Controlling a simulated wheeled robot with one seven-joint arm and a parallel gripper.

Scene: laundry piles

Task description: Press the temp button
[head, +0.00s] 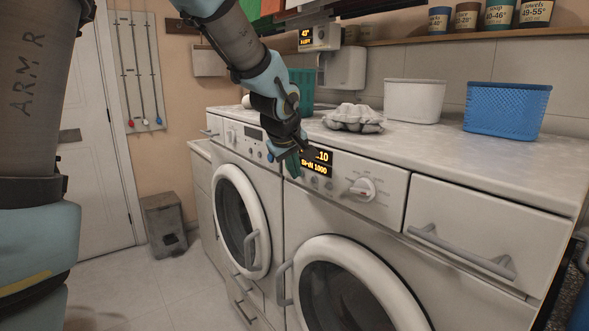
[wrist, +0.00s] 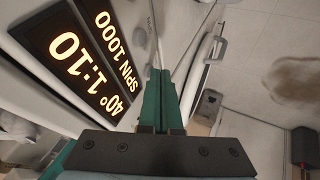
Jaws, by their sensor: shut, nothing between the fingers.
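The right washing machine's front panel (head: 385,200) carries a lit display (head: 320,162) reading "SPIN 1000". In the wrist view the display (wrist: 88,50) reads "40° 1:10 SPIN 1000". Small round buttons (head: 321,184) sit below the display; their labels are too small to read, so I cannot tell which is temp.
A second machine (head: 232,185) stands to the left.

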